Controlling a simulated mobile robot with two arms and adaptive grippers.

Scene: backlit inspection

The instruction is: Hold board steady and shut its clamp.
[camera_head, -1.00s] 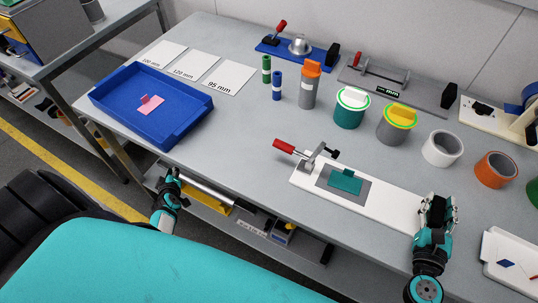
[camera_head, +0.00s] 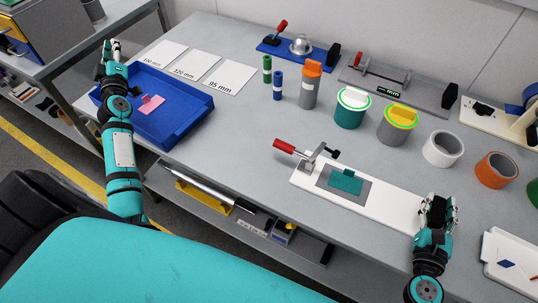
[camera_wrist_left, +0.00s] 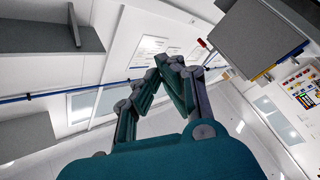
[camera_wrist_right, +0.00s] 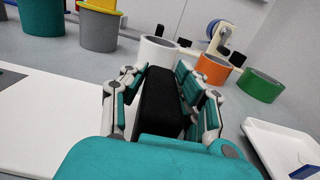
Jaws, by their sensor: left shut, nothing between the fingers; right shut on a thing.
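The white board (camera_head: 385,206) lies on the table at right of centre. Its clamp (camera_head: 313,160) stands at the left end, with the red handle (camera_head: 284,146) sticking out up-left. The clamp's black tip (camera_head: 333,153) appears raised above the teal piece (camera_head: 346,181) on the grey pad (camera_head: 329,187). My right gripper (camera_head: 438,208) is at the board's right end, shut on a black block (camera_wrist_right: 162,100). The board also shows in the right wrist view (camera_wrist_right: 50,120). My left gripper (camera_head: 110,48) is raised beside the blue tray, far from the clamp. Its empty fingers meet in the left wrist view (camera_wrist_left: 160,65).
The blue tray (camera_head: 199,126) holds a pink piece (camera_head: 151,104). A white tray (camera_head: 490,262) sits to the right.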

